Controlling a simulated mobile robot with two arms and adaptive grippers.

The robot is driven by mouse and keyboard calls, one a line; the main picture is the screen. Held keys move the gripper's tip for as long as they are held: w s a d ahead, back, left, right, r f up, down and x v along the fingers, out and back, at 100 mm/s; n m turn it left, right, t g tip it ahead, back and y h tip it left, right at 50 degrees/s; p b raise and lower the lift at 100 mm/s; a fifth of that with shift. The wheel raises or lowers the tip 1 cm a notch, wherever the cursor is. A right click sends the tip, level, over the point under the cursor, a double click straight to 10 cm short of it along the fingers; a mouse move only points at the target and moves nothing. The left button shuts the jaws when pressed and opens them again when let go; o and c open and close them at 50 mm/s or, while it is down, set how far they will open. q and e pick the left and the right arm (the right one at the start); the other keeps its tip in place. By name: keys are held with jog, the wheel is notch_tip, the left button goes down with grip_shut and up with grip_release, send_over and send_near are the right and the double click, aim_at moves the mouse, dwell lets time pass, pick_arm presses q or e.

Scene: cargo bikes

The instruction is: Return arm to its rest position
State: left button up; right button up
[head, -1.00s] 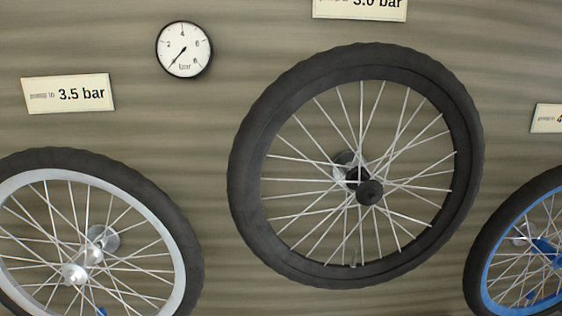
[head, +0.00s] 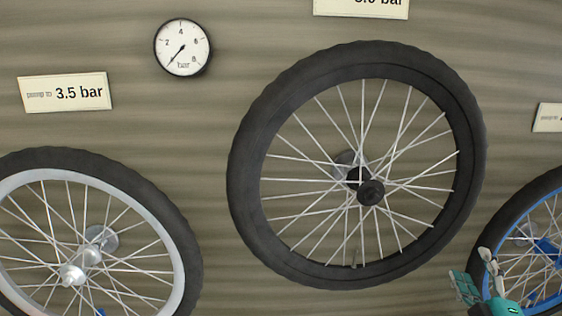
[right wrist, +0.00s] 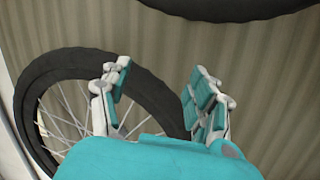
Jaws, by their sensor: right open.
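My right gripper (head: 474,272) shows at the lower right of the head view, in front of the blue-rimmed wheel (head: 552,205). In the right wrist view the right gripper (right wrist: 160,88) has its teal-padded fingers spread apart, with nothing between them but the wall and part of a tire. A black tire with spokes (right wrist: 95,75) stands behind the left finger. My left gripper is not in the head view.
A large black wheel (head: 256,110) hangs in the middle and a grey-rimmed wheel (head: 185,240) is at the left. A gauge (head: 183,47) and a 3.5 bar sign (head: 65,92) are on the wall (head: 230,40).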

jog(key=s+a+f+m+g, duration=0.4)
jog(key=s+f+g, duration=0.15)
jog(key=f, duration=0.55)
jog(key=s+a+f+m+g, duration=0.4)
jog(key=s+f, duration=0.2)
jog(key=f, duration=0.4)
jog(key=s+a+f+m+g+y, duration=0.25)
jog(key=s+a+f, duration=0.2)
jog(key=s, duration=0.35)
jog(key=s+a+f+m+g+y, duration=0.1)
jog(key=s+a+f+g, duration=0.3)
jog(key=s, duration=0.4)
notch_tip(320, 180, down, 26)
jog(key=a+g+b, duration=0.1)
jog(key=g+b, duration=0.1)
jog(key=s+d+f, duration=0.3)
jog(key=s+f, duration=1.4)
jog(key=shift+s+f+n+g+b, duration=0.25)
jog(key=shift+f+n+g+b, duration=0.1)
jog(key=shift+f+n+g, duration=0.1)
